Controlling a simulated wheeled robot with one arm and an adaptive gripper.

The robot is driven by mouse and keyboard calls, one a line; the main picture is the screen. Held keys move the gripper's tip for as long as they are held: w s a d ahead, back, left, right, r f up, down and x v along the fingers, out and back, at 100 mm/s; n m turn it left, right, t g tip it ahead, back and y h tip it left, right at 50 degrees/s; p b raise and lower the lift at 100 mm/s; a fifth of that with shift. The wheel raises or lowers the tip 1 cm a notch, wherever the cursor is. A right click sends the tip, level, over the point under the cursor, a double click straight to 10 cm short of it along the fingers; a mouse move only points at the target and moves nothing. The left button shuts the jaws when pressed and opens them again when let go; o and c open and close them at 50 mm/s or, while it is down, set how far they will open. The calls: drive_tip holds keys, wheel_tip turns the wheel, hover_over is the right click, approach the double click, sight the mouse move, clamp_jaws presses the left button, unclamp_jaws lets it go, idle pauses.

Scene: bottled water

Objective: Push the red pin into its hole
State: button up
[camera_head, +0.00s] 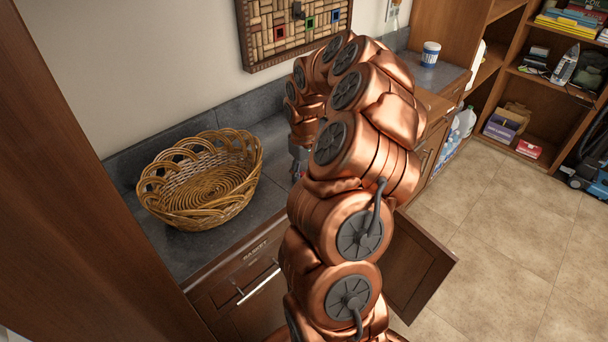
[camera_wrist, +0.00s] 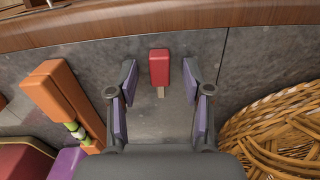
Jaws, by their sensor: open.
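A red block-shaped piece with a short pale stem (camera_wrist: 159,67), which looks like the red pin, lies on the grey counter in the wrist view. My gripper (camera_wrist: 160,78) is open, with its purple-padded fingers to the left and right of the red piece. No contact between fingers and piece shows. In the head view my gripper is mostly hidden behind my copper arm, low over the counter. A cork-patterned board (camera_head: 297,30) hangs on the wall with red, blue and green framed squares. The red square (camera_head: 280,33) is at its left; I cannot tell whether it is the pin's hole.
A wicker basket (camera_head: 200,183) stands on the counter, left of my arm; it also fills the lower right of the wrist view (camera_wrist: 275,130). An orange block-like object (camera_wrist: 62,100) and a purple one (camera_wrist: 68,163) are at the wrist view's left. A cabinet door (camera_head: 420,262) stands open.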

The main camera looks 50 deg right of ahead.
clamp_jaws()
idle(0.3)
drive_tip(key=shift+r, duration=0.1)
